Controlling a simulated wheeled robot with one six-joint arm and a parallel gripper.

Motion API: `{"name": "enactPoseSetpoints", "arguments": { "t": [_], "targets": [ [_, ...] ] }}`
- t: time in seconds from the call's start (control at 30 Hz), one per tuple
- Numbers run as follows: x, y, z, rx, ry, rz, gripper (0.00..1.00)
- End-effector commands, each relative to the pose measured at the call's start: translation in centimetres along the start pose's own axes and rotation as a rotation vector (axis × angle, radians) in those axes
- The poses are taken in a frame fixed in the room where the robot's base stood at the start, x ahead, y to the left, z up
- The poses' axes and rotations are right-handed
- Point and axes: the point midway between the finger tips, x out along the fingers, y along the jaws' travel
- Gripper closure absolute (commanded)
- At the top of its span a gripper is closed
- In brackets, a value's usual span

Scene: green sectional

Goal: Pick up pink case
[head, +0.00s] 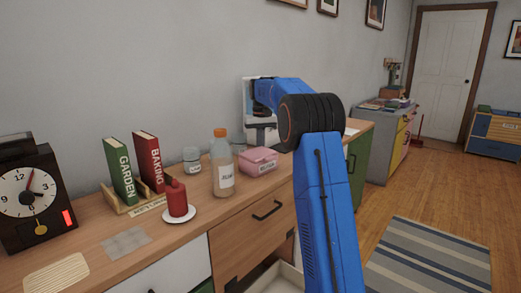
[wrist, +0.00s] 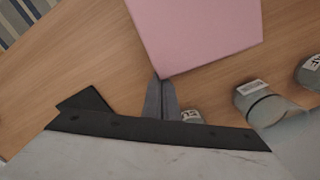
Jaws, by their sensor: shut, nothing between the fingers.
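The pink case (head: 258,161) is a small box with a white label, lying on the wooden counter to the right of a bottle. In the wrist view the pink case (wrist: 195,30) fills the top middle, with one corner close to my fingertips. My gripper (wrist: 160,84) is shut and empty, with its grey fingers together just below that corner. Whether the tips touch the case I cannot tell. In the head view my blue arm reaches over the counter to the right of the case, and the fingers cannot be made out.
A bottle with an orange cap (head: 222,162) and a glass jar (head: 192,160) stand left of the case. Further left are a red candle on a saucer (head: 179,214), books (head: 120,170) and a clock (head: 27,195). A drawer (head: 285,276) below the counter is open.

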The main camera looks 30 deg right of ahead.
Motion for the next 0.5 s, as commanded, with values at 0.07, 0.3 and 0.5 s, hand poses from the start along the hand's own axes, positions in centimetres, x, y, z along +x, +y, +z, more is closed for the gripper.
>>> {"name": "enactPoseSetpoints", "arguments": {
  "t": [0.07,0.3,0.5],
  "targets": [
    [0.0,0.0,0.0,0.0,0.0,0.0,1.0],
    [-0.1,0.0,1.8,0.0,-0.001,0.0,1.0],
    [-0.1,0.0,4.4,0.0,-0.001,0.0,1.0]
  ]
}}
